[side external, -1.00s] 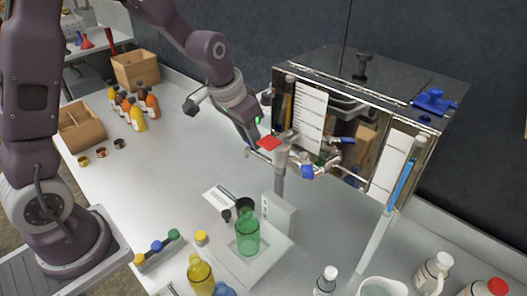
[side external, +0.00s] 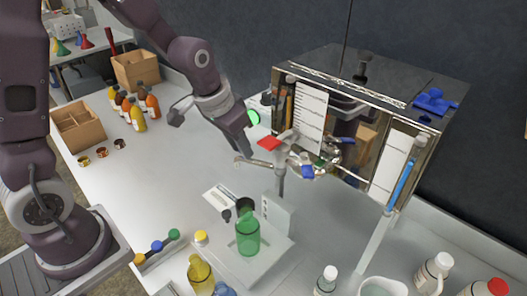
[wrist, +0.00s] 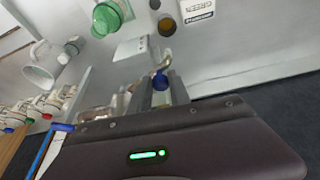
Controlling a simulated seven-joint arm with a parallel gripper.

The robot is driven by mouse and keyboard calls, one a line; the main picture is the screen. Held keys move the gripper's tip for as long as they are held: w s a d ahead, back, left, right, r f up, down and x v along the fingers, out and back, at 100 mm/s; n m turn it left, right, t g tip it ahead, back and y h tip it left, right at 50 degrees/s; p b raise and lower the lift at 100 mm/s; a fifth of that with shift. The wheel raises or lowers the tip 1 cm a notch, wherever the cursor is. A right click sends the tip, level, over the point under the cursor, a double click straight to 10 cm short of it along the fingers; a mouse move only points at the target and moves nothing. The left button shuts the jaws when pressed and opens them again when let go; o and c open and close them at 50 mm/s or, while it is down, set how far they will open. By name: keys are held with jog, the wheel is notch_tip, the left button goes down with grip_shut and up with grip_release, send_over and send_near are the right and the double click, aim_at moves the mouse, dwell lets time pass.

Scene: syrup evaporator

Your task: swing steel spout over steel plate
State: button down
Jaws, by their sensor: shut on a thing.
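The steel spout (side external: 252,163) is a thin bent tube beside the evaporator's front, pointing left in the side view. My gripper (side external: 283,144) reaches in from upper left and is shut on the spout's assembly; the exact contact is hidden. In the wrist view, a blue knob (wrist: 160,81) shows between the fingers (wrist: 160,92), with the bent metal tube end (wrist: 167,57) beyond it. A flat pale square plate (side external: 275,257), apparently the steel plate, lies below on the bench. A green bottle (side external: 247,235) stands on it, apart from the spout.
The shiny evaporator box (side external: 350,75) stands right of my gripper. A grey post (side external: 280,185) and a pale upright box (side external: 277,215) stand behind the plate. A dark cup (side external: 245,205) and a yellow bottle (side external: 200,275) are nearby.

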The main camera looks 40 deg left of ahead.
jog(key=shift+s+d, duration=0.1)
jog(key=shift+d, duration=0.15)
jog(key=shift+s+d, duration=0.55)
jog(key=shift+s, duration=0.25)
jog(key=shift+s+d, duration=0.7)
jog(key=shift+d, duration=0.05)
jog(key=shift+s+d, duration=0.1)
jog(key=shift+s+d, duration=0.45)
jog(key=shift+d, duration=0.45)
